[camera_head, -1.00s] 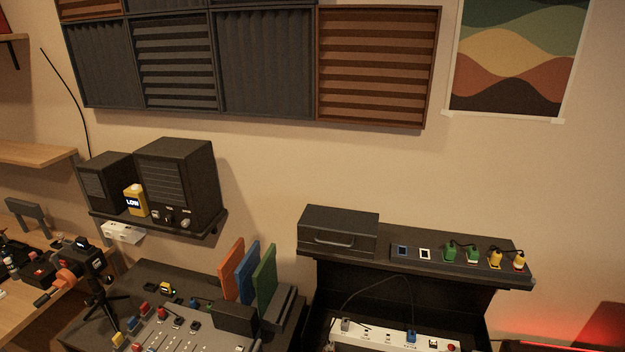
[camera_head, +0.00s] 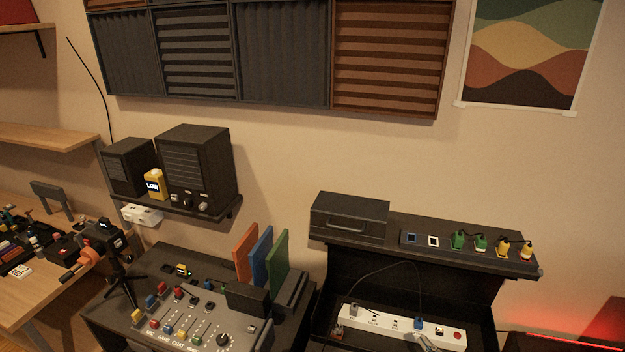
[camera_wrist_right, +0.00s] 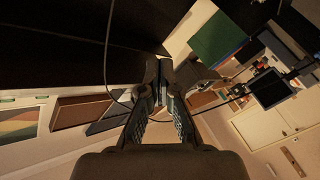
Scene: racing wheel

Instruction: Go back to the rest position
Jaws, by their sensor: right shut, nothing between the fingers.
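My right gripper (camera_head: 428,342) shows only as a small grey tip at the bottom edge of the head view, in front of the white power strip (camera_head: 395,322). In the right wrist view the right gripper (camera_wrist_right: 166,85) is shut, with its fingertips together and nothing held between them. A thin dark cable (camera_wrist_right: 108,45) passes left of the fingers in that view; I cannot tell whether it touches them. My left gripper is not in view.
A dark stand (camera_head: 460,246) carries a black box (camera_head: 349,216) and several coloured plugs. Left of it are a mixer console (camera_head: 190,320), upright coloured panels (camera_head: 262,258) and a speaker shelf (camera_head: 218,212). A wooden desk (camera_head: 30,295) stands at far left.

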